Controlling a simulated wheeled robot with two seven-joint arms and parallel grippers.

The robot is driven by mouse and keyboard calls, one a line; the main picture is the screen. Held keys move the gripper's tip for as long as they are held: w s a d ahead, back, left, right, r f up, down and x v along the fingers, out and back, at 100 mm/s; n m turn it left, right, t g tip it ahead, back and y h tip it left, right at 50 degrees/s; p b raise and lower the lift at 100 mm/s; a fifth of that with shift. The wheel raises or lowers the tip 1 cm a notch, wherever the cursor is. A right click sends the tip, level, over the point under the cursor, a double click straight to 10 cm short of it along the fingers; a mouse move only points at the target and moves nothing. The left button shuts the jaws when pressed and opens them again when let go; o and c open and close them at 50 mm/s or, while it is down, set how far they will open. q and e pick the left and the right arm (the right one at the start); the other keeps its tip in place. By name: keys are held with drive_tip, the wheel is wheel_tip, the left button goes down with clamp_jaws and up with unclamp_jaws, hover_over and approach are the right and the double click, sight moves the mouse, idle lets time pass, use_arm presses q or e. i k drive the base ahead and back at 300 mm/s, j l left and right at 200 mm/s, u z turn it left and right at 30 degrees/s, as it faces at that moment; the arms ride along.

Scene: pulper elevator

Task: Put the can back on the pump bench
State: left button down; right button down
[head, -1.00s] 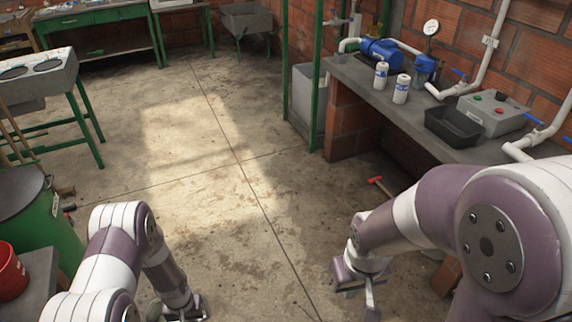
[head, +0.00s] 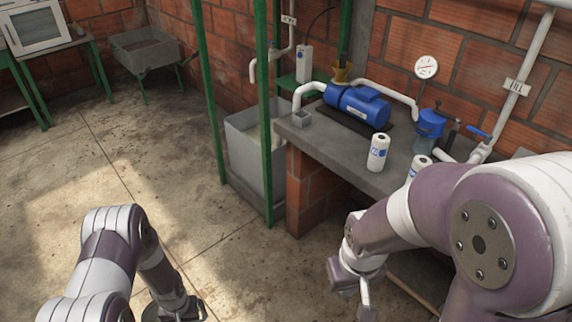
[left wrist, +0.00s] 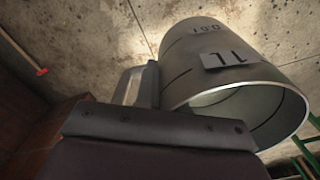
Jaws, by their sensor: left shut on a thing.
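The grey metal can (left wrist: 190,52), marked 1L, is in my left gripper (left wrist: 150,88) in the left wrist view. One finger shows beside its wall; the other is hidden. In the head view my left gripper (head: 180,308) is low at the bottom edge, and only a bit of round rim shows beside it. The pump bench (head: 335,143) is a grey slab on brick, right of centre, well away from the left gripper. My right gripper (head: 352,287) hangs in front of the bench, with nothing visible in it; its finger gap is unclear.
The floor left is clear.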

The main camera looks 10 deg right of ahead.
sight(334, 144)
drive_tip(key=i+j+z, duration=0.1)
drive_tip(key=i+z, duration=0.15)
drive_tip(key=z, duration=0.15)
drive_tip(key=i+j+z, duration=0.2)
drive_tip(key=z, duration=0.25)
drive_tip(key=i+j+z, duration=0.25)
drive_tip(key=z, duration=0.15)
drive_tip(key=i+j+z, duration=0.1)
drive_tip(key=j+z, duration=0.35)
drive_tip(key=i+j+z, duration=0.1)
drive_tip(key=j+z, duration=0.6)
drive_tip(key=z, duration=0.15)
drive_tip(key=i+j, duration=0.05)
